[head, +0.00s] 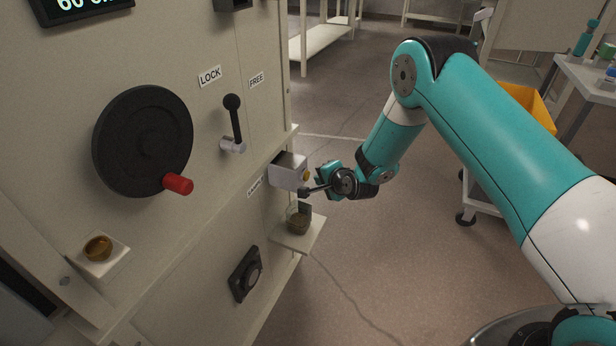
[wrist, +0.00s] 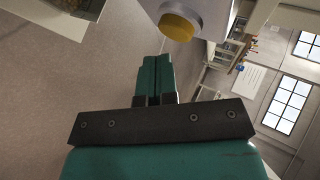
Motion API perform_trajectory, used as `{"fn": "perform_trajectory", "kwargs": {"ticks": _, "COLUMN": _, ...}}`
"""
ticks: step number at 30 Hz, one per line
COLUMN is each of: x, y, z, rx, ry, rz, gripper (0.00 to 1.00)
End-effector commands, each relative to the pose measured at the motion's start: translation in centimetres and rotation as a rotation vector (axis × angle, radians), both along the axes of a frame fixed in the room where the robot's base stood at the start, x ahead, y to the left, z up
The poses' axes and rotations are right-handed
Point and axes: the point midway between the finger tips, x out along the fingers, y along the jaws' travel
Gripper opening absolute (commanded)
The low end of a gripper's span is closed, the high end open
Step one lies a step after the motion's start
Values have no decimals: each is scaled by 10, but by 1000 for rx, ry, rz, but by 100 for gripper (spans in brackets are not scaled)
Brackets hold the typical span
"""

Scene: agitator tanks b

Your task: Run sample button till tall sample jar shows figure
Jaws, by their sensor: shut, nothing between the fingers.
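The sample button (head: 306,174) is a yellow round cap on the front of a grey box (head: 287,170) on the panel. It also shows in the wrist view as a yellow disc (wrist: 178,27) with a pale rim. My gripper (head: 304,191) is shut and empty. Its tips are close to the button, and I see a small gap. In the wrist view my shut fingers (wrist: 156,62) point up towards the button, a little left of its centre. A glass sample jar (head: 297,220) with brownish contents stands on a small shelf below the box. No figure on it is readable.
The jar's shelf (head: 313,233) juts out below my gripper.

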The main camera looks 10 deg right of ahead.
Motion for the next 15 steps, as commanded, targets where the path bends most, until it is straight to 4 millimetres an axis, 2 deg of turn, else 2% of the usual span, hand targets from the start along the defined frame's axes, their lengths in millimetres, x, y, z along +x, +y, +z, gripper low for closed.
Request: {"fn": "perform_trajectory", "kwargs": {"ticks": 15, "x": 5, "y": 7, "z": 0, "rx": 0, "ry": -1, "rz": 1, "gripper": 0}}
